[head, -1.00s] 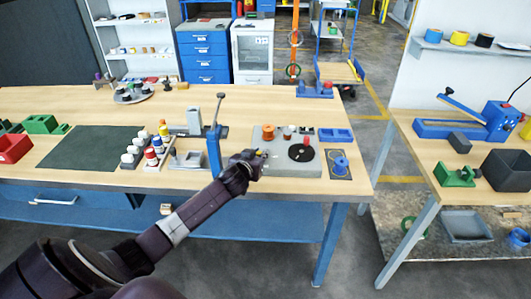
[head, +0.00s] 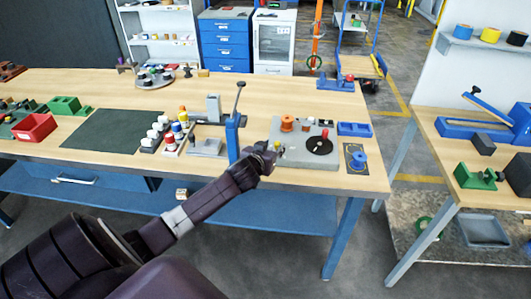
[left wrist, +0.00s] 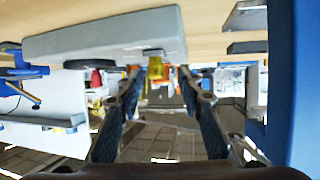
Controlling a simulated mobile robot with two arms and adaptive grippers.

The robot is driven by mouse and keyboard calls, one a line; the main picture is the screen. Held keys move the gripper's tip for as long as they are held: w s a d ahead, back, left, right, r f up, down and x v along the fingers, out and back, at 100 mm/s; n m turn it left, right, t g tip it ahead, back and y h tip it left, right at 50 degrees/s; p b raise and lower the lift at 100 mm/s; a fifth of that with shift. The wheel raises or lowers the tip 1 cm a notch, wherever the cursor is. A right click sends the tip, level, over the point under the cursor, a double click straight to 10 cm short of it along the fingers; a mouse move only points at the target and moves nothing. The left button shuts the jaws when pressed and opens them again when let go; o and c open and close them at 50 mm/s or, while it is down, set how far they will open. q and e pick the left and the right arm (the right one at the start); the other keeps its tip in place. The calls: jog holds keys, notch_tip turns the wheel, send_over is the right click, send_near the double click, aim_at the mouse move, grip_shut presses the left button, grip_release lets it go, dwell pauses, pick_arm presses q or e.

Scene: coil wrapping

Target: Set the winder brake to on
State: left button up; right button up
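The winder is a grey block (head: 292,157) at the front of the wooden bench. It carries an orange spool (head: 287,123) and a black disc (head: 319,146) with a red knob. A small yellow piece (head: 277,146), possibly the brake, sits at its left front. My left gripper (head: 262,163) is just in front of the winder's left front corner. In the left wrist view the grey block (left wrist: 105,38) hangs upside down, and the yellow piece (left wrist: 155,68) shows between the spread fingertips (left wrist: 158,74), with no contact visible. Brake markings cannot be read. My right gripper is out of view.
A blue upright post with a lever (head: 232,138) stands just left of my gripper. Small spools (head: 172,138) and a green mat (head: 103,131) lie further left. A blue tray (head: 354,129) and a blue spool (head: 357,160) are at the right. A side table (head: 452,158) stands beyond a gap.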

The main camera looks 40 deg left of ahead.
pick_arm(q)
jog(key=v, duration=0.8)
jog(key=shift+s, duration=0.3)
